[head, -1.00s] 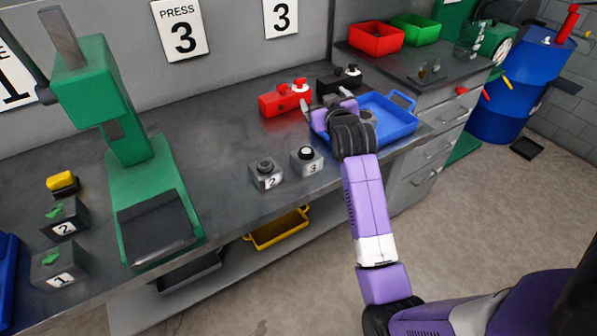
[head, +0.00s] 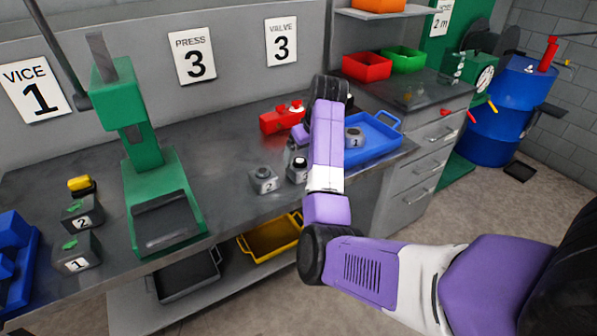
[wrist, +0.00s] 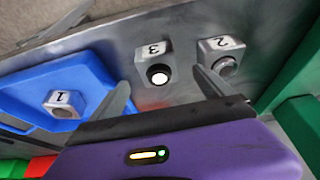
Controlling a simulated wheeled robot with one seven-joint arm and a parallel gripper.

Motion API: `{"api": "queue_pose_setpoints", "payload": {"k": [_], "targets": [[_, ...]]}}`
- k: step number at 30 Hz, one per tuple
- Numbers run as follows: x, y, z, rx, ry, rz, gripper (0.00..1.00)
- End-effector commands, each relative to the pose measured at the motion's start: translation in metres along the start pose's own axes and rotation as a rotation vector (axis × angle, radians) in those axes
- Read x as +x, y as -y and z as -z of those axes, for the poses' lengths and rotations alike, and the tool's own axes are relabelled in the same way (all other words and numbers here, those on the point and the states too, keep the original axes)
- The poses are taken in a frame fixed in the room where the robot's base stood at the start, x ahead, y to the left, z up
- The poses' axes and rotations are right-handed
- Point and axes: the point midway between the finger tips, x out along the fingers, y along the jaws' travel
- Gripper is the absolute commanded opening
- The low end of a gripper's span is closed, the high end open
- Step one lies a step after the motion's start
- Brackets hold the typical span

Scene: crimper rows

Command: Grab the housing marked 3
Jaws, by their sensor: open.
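The housing marked 3 (wrist: 153,50) is a small grey block with a dark ring and a bright white top, standing on the bench. In the head view housing 3 (head: 297,171) is partly hidden by my arm. My gripper (wrist: 161,78) is open and empty. In the wrist view its fingers lie to either side of housing 3's line, with the housing ahead between the tips; contact is not visible. Housing 2 (wrist: 222,52) stands close beside it, near the right finger in the wrist view. Housing 1 (wrist: 62,102) sits in the blue tray (wrist: 25,85).
A green press (head: 160,190) stands left on the bench. A red block-shaped part (head: 278,120) lies behind my gripper. Two more numbered blocks (head: 82,213) stand far left. A yellow tray (head: 268,240) is on the shelf below. The bench between press and housing 2 is clear.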

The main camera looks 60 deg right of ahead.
Motion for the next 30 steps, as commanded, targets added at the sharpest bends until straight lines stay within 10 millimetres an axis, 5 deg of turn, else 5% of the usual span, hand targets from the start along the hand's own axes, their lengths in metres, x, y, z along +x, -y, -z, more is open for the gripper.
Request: {"api": "queue_pose_setpoints", "payload": {"k": [15,24,30], "targets": [[0.061,-0.002,0.005,0.001,-0.001,0.000,0.91],[0.067,-0.002,0.005,0.001,-0.003,-0.001,0.91],[0.067,-0.002,0.005,0.001,-0.003,-0.001,0.56]]}}
